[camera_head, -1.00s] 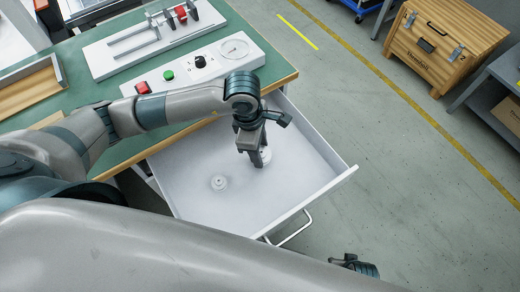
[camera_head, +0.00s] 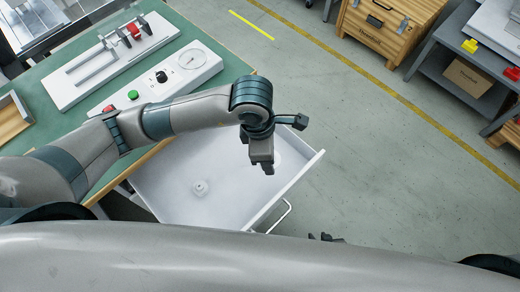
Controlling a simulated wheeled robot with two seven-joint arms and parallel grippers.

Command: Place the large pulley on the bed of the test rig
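The arm from the left is my left one, and its gripper (camera_head: 266,170) points down over the open drawer (camera_head: 178,203). Its fingers are small and partly hidden by the hand, so I cannot tell their opening or whether they hold anything. A small white stepped round part (camera_head: 200,188) lies on the drawer floor to its left. I cannot make out the large pulley for certain; the hand covers part of the drawer. The test rig (camera_head: 88,83), a pale base with rails and a red part, stands on the green bench. Only dark tips of my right gripper (camera_head: 326,238) show.
A control panel (camera_head: 205,65) with red and green buttons, a black knob and a dial lies between rig and drawer. A wooden tray (camera_head: 12,122) is at the left. A wooden crate (camera_head: 385,28) and grey shelving (camera_head: 440,62) stand across open floor.

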